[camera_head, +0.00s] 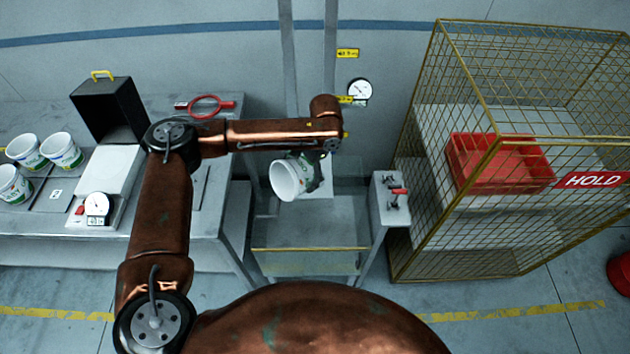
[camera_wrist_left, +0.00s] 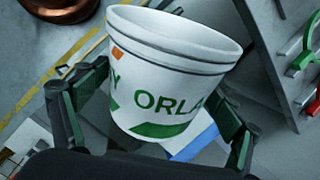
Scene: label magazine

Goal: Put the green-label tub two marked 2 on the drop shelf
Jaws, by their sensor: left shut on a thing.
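My left gripper (camera_head: 314,170) is shut on a white tub with a green label (camera_head: 286,181), held tilted in the air over a low station in the middle. The left wrist view shows the tub (camera_wrist_left: 175,70) close up between the fingers of my left gripper (camera_wrist_left: 150,112), with green letters and an orange patch. No number 2 can be read on it. The low station with clear walls and a yellow front edge (camera_head: 310,249) lies below the tub; I cannot tell if it is the drop shelf. My right gripper is not in view.
Several similar tubs (camera_head: 60,149) stand on the left bench (camera_head: 215,105), near a black box (camera_head: 104,110) and a scale with a dial (camera_head: 97,207). A wire cage (camera_head: 420,150) with a red crate (camera_head: 500,184) and a HOLD sign (camera_head: 594,180) stands right. A grey post with red-handled clamps (camera_head: 390,205) adjoins the station.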

